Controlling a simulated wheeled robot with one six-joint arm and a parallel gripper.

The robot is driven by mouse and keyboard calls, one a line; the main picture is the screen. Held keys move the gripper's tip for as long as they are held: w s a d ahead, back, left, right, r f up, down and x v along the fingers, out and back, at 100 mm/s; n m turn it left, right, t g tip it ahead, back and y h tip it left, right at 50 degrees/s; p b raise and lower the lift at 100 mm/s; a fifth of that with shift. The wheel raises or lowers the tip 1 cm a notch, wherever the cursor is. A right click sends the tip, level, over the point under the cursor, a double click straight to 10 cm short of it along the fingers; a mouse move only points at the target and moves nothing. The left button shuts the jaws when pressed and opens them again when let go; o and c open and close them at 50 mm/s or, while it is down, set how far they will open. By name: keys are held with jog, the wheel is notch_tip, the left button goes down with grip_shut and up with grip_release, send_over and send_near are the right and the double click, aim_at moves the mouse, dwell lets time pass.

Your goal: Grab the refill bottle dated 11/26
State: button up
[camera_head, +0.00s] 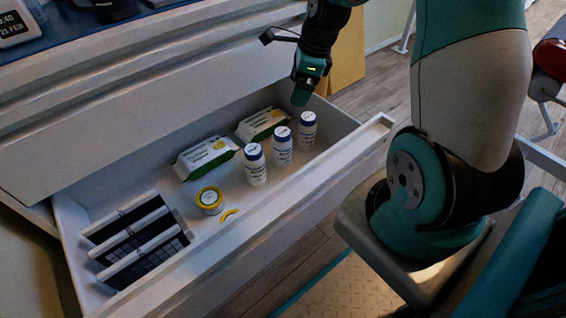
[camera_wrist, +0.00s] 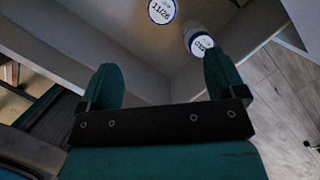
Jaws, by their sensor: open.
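Three white bottles with blue caps stand upright in a row in the open drawer: the left one (camera_head: 255,166), the middle one (camera_head: 283,148) and the right one (camera_head: 307,132). Their cap dates are too small to read in the head view. In the wrist view a cap reading 11/26 (camera_wrist: 160,11) is at the top edge, beyond my fingers. A second cap (camera_wrist: 201,44) is partly hidden by my right finger; its date is unclear. My gripper (camera_head: 301,97) is open and empty, above the drawer's back right; its fingers also show in the wrist view (camera_wrist: 160,72).
The drawer walls surround the bottles. A cardboard box (camera_head: 347,60) stands behind.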

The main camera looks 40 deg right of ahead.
aim_at(283, 132)
jog(key=shift+m, duration=0.3)
jog(key=b+x, duration=0.2)
jog(key=x, duration=0.2)
jog(key=b+x, duration=0.2)
jog(key=x, duration=0.2)
jog(key=d+b+x, duration=0.1)
jog(key=b+x, duration=0.1)
jog(key=x, duration=0.2)
jog(key=shift+s+f, duration=0.1)
jog(key=shift+f, duration=0.25)
jog(key=b+x, duration=0.2)
jog(key=x, duration=0.1)
jog(key=b+x, duration=0.2)
jog(key=shift+a+f, duration=0.3)
jog(key=shift+f, duration=0.05)
jog(key=shift+r, duration=0.1)
jog(key=shift+c, duration=0.4)
jog(key=c, duration=1.1)
